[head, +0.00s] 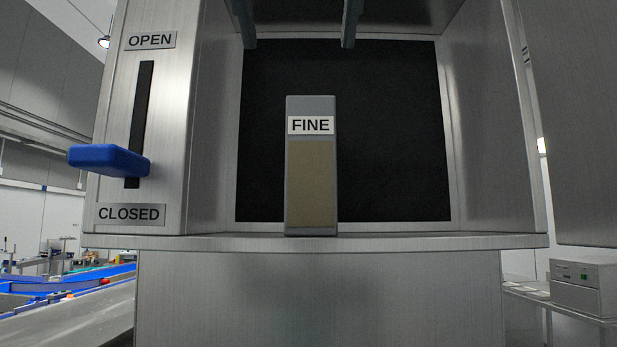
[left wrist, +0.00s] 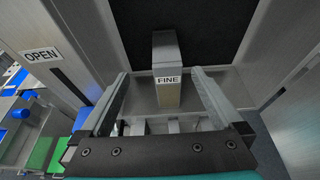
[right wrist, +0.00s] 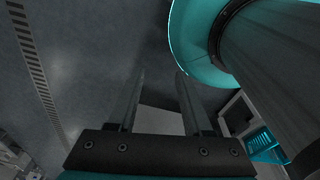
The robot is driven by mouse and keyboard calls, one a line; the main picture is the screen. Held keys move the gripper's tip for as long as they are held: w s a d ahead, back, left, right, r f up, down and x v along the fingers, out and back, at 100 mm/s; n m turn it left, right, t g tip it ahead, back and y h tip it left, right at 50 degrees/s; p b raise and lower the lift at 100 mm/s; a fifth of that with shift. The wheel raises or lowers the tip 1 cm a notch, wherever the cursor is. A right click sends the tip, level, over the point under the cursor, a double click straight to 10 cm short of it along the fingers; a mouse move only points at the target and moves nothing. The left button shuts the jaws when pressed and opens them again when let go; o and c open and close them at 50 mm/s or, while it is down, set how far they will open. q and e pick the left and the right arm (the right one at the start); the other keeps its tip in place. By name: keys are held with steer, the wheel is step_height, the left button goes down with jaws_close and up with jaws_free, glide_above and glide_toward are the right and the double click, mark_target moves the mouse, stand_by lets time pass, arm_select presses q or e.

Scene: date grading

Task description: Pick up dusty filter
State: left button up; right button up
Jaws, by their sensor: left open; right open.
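The dusty filter (head: 311,185) is an upright grey box with a FINE label and a tan, dusty-looking front. It stands on the steel ledge (head: 400,242) in front of a dark panel. Two fingers of my left gripper (head: 298,44) hang from the top of the head view, apart and above the filter. In the left wrist view the filter (left wrist: 167,92) appears between the open, empty fingers (left wrist: 160,72); I cannot tell the exact gap. My right gripper (right wrist: 160,73) is open and empty over a grey floor, away from the filter.
The steel housing has side walls around the bay. A blue lever (head: 110,160) on its left sits near CLOSED, below OPEN. A blue conveyor (head: 60,285) lies at lower left. A grey box (head: 585,285) stands on a table at right. The ledge beside the filter is clear.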

mark_target(305, 101)
arm_select(q)
steer(key=x, duration=0.8)
steer(key=shift+w+d+f+p, duration=0.15)
steer(key=shift+w+d+p, duration=0.05)
steer(key=shift+w+p, duration=0.15)
steer(key=shift+w+f, duration=0.2)
steer(key=shift+w, duration=0.3)
steer(key=shift+w+f, duration=0.15)
steer(key=shift+w, duration=0.05)
steer(key=x, duration=0.3)
steer(key=p+x, duration=0.1)
steer(key=shift+w+d+f, duration=0.2)
steer(key=shift+d+f, duration=0.15)
arm_select(e)
steer(key=shift+s+d+r, duration=0.1)
steer(key=shift+s+r, duration=0.25)
steer(key=shift+s, duration=0.25)
steer(key=shift+s+r, duration=0.35)
steer(key=shift+s, duration=0.2)
arm_select(q)
steer(key=shift+c, duration=1.4)
jaws_close()
arm_select(e)
steer(key=shift+s, duration=0.15)
